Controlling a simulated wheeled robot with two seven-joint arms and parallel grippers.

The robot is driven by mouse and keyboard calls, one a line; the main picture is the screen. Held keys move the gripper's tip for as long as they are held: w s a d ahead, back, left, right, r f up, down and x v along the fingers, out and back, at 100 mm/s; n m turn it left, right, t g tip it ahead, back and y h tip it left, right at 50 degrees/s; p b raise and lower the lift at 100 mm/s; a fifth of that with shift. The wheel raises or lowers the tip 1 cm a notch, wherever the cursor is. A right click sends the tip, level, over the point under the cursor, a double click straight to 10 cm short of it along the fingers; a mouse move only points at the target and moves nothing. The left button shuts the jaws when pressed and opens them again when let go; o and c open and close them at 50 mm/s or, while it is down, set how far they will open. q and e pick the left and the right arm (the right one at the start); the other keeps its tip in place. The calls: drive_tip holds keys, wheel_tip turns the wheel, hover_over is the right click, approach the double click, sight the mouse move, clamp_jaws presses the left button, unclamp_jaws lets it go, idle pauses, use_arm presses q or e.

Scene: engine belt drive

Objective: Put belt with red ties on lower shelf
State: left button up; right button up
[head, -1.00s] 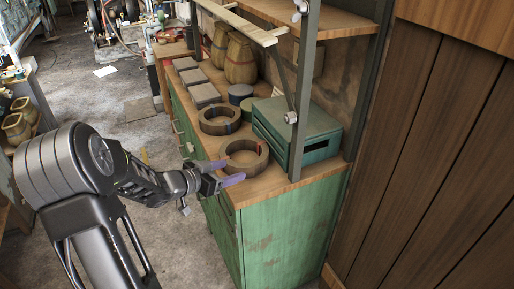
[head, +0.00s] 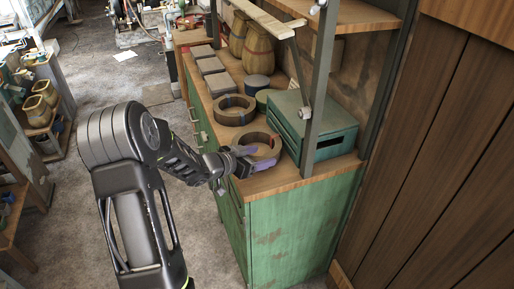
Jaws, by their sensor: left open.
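Two brown ring-shaped belts lie flat on the wooden top of a green cabinet. The nearer belt (head: 268,136) showed a red tie at its right side a second ago; the tie is hard to make out now. The farther belt (head: 234,102) has dark ties. My left gripper (head: 257,157) is open at the near left side of the nearer belt, its purplish fingers overlapping the belt's wall in the head view. I cannot tell whether they touch it or straddle its wall. A wooden shelf board (head: 350,14) sits on the rack above the cabinet top. My right gripper is not in view.
A teal crate (head: 318,140) stands right of the belts, behind a grey rack post (head: 316,85). Round tins (head: 257,82), grey boxes (head: 220,82) and woven jars (head: 256,47) stand farther back. The cabinet top's front corner (head: 290,178) is bare.

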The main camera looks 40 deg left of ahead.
sight(270, 154)
use_arm(q)
drive_tip(key=shift+w+d+f, duration=0.1)
drive_tip(key=shift+w+f, duration=0.05)
drive_tip(key=shift+w, duration=0.15)
drive_tip(key=p+x, duration=0.1)
drive_tip(key=x, duration=0.4)
drive_tip(key=shift+w, duration=0.15)
drive_tip(key=shift+c, duration=0.2)
idle(0.3)
drive_tip(key=shift+f, duration=0.1)
clamp_jaws()
idle(0.5)
